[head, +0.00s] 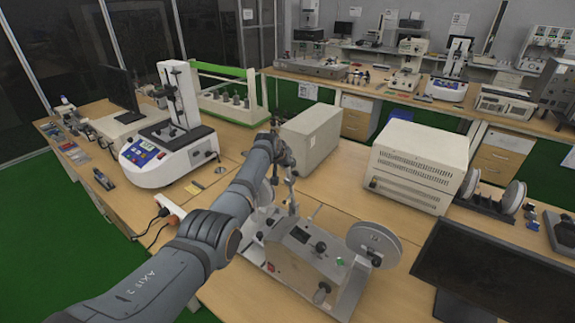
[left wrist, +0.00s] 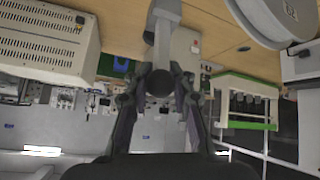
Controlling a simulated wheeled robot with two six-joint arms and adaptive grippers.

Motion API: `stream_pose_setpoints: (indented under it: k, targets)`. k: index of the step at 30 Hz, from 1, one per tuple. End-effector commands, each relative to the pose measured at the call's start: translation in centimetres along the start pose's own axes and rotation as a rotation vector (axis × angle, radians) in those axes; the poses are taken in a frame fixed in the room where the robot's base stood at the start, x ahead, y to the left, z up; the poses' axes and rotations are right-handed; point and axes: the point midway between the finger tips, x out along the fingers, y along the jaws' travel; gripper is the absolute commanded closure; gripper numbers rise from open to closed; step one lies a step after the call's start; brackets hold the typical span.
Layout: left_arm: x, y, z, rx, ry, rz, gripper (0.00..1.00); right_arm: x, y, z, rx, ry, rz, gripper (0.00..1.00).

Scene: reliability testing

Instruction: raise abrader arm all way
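The abrader (head: 300,250) is a light metal machine on the near bench, with a sloped front panel, a round wheel at its right and another partly hidden behind my left arm. Its abrader arm (head: 292,205) stands steeply up at the back of the machine. My left gripper (head: 287,168) is at the arm's upper end. In the left wrist view, the grey abrader arm (left wrist: 163,40) with its round end lies between the fingertips (left wrist: 160,72), which appear to close on it from both sides. My right gripper is in neither view.
A cream cabinet-like instrument (head: 418,165) and a beige box (head: 312,135) stand behind the abrader. A white tester (head: 165,155) is at the left, and a dark monitor (head: 495,270) at the front right. A green-edged rack (head: 225,95) is farther back.

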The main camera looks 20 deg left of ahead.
Motion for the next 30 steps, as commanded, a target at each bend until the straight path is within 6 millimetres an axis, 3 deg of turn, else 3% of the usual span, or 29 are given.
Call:
stream_pose_setpoints:
  k: [1,5,17,23,30]
  targets:
    - [-0.5,0.1,-0.9,0.001,0.016,0.002,0.72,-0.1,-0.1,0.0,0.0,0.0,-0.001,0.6]
    - [-0.3,0.1,-0.6,0.001,0.01,0.001,0.54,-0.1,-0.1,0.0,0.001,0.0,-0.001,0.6]
    - [-0.4,0.0,-0.2,0.001,0.002,0.001,0.54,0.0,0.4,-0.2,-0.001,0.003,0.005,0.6]
    - [-2.4,0.0,-0.2,0.0,0.005,0.001,0.54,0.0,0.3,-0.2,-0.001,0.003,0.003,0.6]
    - [-6.8,0.0,-0.2,0.001,0.005,0.0,0.54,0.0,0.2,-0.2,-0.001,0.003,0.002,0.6]
